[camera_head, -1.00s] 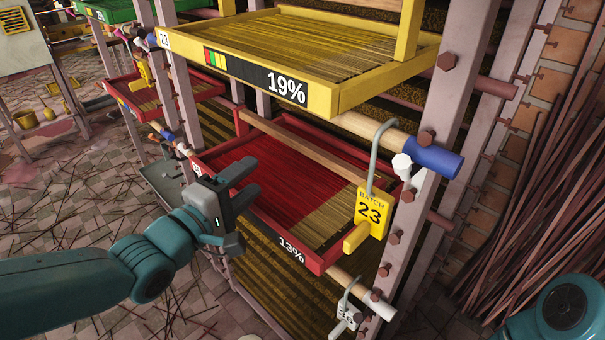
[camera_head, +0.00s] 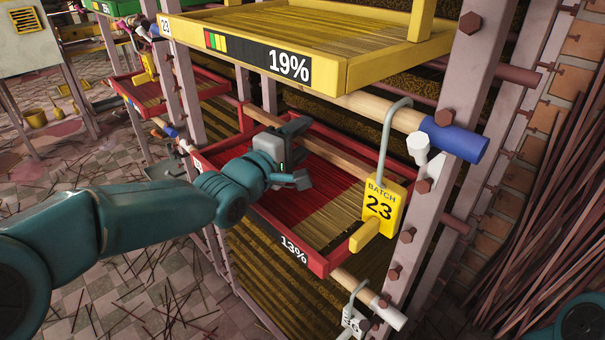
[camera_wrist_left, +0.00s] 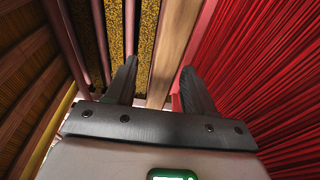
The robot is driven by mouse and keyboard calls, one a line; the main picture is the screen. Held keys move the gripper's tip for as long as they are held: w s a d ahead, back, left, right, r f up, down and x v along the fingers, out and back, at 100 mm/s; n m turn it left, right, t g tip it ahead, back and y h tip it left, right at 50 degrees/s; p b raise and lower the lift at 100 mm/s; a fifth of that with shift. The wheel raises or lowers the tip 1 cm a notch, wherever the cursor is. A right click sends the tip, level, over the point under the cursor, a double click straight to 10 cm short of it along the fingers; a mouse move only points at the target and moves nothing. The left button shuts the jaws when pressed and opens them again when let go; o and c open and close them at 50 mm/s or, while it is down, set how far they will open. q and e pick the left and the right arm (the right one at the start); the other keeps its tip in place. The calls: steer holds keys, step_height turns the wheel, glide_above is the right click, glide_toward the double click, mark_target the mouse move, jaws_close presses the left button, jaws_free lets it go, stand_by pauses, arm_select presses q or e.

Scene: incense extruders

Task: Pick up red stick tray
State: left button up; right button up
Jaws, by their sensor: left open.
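The red tray (camera_head: 318,264) sits in the rack below the yellow tray, with a "13%" label on its front. It holds red sticks, with tan ones toward its right end. My left gripper (camera_head: 302,153) is over the tray's left and middle part, its jaws open and empty. In the left wrist view, its two fingers (camera_wrist_left: 158,68) are apart, with a wooden bar (camera_wrist_left: 176,45) beyond and between them. The red sticks (camera_wrist_left: 275,80) fill the right side there. My arm hides part of the tray's left side. My right gripper is out of view.
The yellow tray (camera_head: 345,75), marked "19%", is close above. A yellow "Batch 23" tag (camera_head: 382,208) hangs at the red tray's right end. A rack post (camera_head: 445,130) stands at right. Loose dark sticks (camera_head: 545,200) lean farther right. The tiled floor is at left.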

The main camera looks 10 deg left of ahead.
arm_select(q)
steer(key=shift+x, duration=1.2)
jaws_close()
steer(key=shift+r, duration=0.1)
